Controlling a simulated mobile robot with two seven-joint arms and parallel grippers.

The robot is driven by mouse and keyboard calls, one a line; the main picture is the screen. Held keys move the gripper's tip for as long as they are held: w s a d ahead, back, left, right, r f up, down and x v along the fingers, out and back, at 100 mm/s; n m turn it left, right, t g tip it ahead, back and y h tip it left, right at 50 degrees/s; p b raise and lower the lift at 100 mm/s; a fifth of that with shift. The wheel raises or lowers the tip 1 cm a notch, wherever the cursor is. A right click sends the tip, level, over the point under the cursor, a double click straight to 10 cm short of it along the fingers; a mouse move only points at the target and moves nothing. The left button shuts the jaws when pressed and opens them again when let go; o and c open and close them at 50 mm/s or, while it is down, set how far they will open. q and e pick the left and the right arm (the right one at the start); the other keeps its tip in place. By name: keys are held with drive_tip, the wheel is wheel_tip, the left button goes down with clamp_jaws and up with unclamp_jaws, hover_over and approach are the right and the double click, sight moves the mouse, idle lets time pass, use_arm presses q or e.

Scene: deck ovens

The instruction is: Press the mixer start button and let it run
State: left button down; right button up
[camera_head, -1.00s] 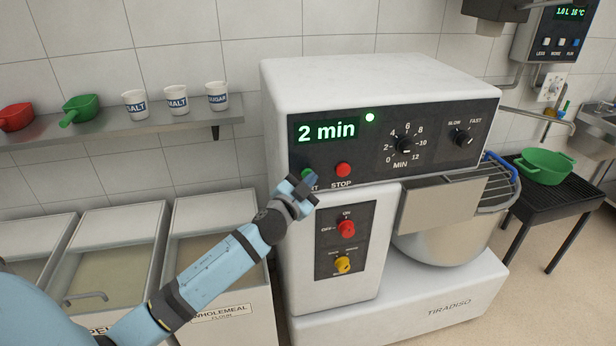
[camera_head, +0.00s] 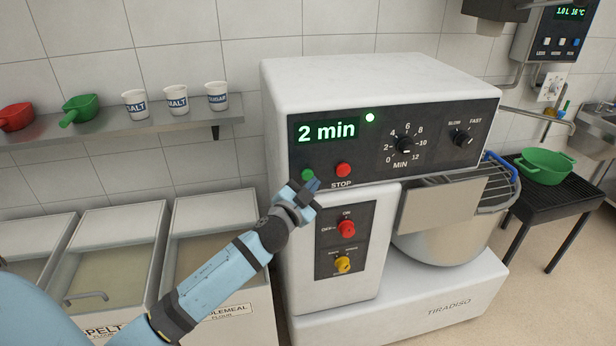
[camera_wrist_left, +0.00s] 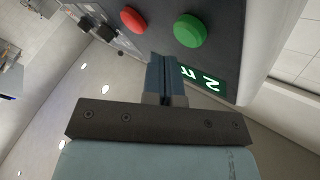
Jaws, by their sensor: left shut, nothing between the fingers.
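The mixer (camera_head: 370,80) stands in the middle of the head view. Its display (camera_head: 327,131) reads "2 min" and a pale green lamp (camera_head: 370,118) beside it is lit. The green start button (camera_head: 308,174) is on the panel, left of the red stop button (camera_head: 343,170). My left gripper (camera_head: 311,184) is shut and empty, just below the green button in the head view. In the left wrist view, the green button (camera_wrist_left: 190,30) and the red button (camera_wrist_left: 133,19) show past the shut fingertips (camera_wrist_left: 161,58). The fingers look apart from the green button. My right gripper is out of view.
The red main switch (camera_head: 346,228) and yellow knob (camera_head: 343,264) sit below the panel. The steel bowl (camera_head: 445,235) is at right, behind a grey plate. Flour bins (camera_head: 110,240) stand at left under a shelf (camera_head: 150,127) with cups and scoops.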

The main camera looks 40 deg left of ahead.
use_arm(q)
drive_tip(key=s+d, duration=0.3)
drive_tip(key=shift+d, duration=0.25)
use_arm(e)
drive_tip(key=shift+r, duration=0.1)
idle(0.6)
use_arm(q)
drive_tip(key=s+d+f+n+g+h+p, duration=0.1)
drive_tip(key=s+d+f+g+p, duration=0.2)
drive_tip(key=s+d+f, duration=0.2)
drive_tip(key=s+d+f+n+g+h+p, duration=0.1)
drive_tip(key=s+d+f, duration=0.4)
drive_tip(key=s, duration=0.7)
drive_tip(key=s+d+f+n+g+h+p, duration=0.1)
drive_tip(key=s+d+f+g+p, duration=0.3)
drive_tip(key=s+f, duration=0.4)
drive_tip(key=shift+s+d+f+n+g+h+p, duration=0.2)
drive_tip(key=shift+d+f+n+g+h+p, duration=0.1)
drive_tip(key=shift+d+h+p, duration=0.5)
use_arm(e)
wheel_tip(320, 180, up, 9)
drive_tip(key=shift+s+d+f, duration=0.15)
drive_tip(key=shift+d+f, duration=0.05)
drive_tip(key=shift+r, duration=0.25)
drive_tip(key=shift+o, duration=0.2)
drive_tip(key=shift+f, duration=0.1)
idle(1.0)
